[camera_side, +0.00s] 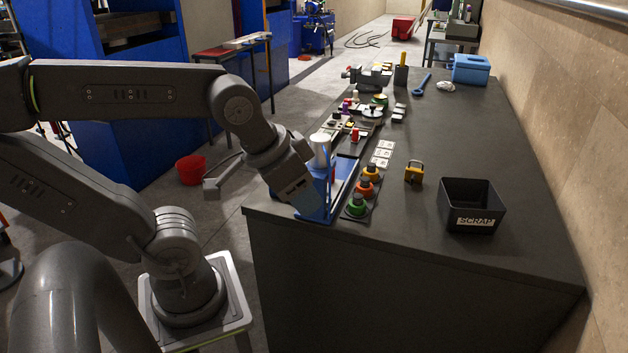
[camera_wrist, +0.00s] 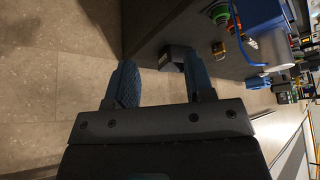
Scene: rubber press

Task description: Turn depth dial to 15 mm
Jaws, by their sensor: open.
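I cannot tell which one is the depth dial, and no scale marks are readable. A blue press frame (camera_side: 345,188) with a silver cylinder (camera_side: 320,150) stands just left of them. My gripper (camera_side: 308,204) is at the bench's near left corner, in front of the press and left of the knobs. In the wrist view my gripper (camera_wrist: 160,80) is open, with nothing between its fingers.
A black SCRAP bin (camera_side: 471,206) and a yellow padlock (camera_side: 414,171) stand right of the knobs. White cards (camera_side: 381,155) lie behind the knobs. A blue box (camera_side: 471,70) and a blue wrench (camera_side: 421,85) are at the far end. The bench's right half is mostly clear.

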